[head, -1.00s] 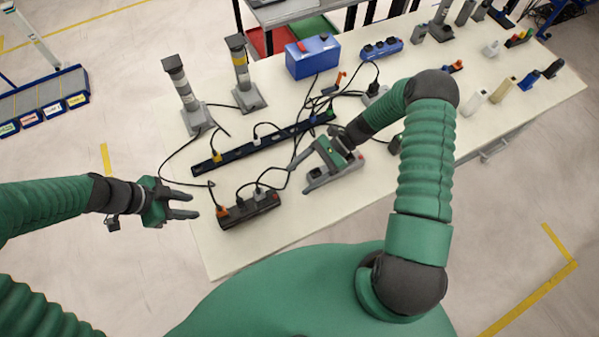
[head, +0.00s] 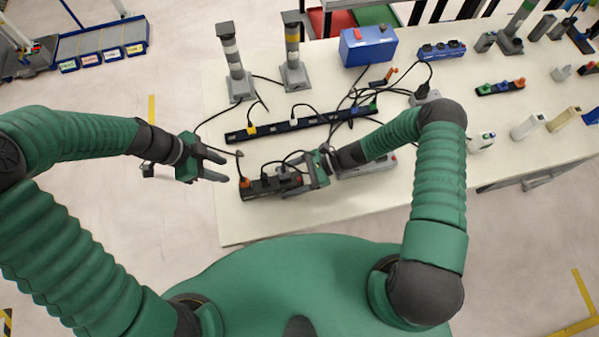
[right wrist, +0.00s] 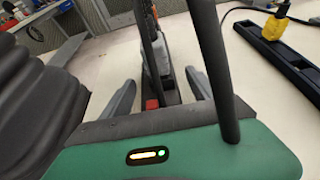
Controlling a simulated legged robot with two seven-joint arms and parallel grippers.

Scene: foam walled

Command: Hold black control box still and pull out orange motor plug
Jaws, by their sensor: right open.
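The black control box (head: 264,190) lies near the table's front left edge, with several plugs in its top. The orange motor plug (head: 244,182) is seated at its left end. My left gripper (head: 223,168) is open and empty, just left of the box, with its fingers pointing toward the plug end. My right gripper (head: 291,180) is open at the box's right end. In the right wrist view its two fingers stand either side of the box (right wrist: 172,92), near a red switch (right wrist: 152,104) and a grey plug (right wrist: 156,68); contact is not clear.
A long black power strip (head: 300,124) with a yellow plug lies behind the box. Black cables loop between them. Two grey posts (head: 235,65) stand at the back left, and a blue case (head: 368,46) at the back. The table front below the box is clear.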

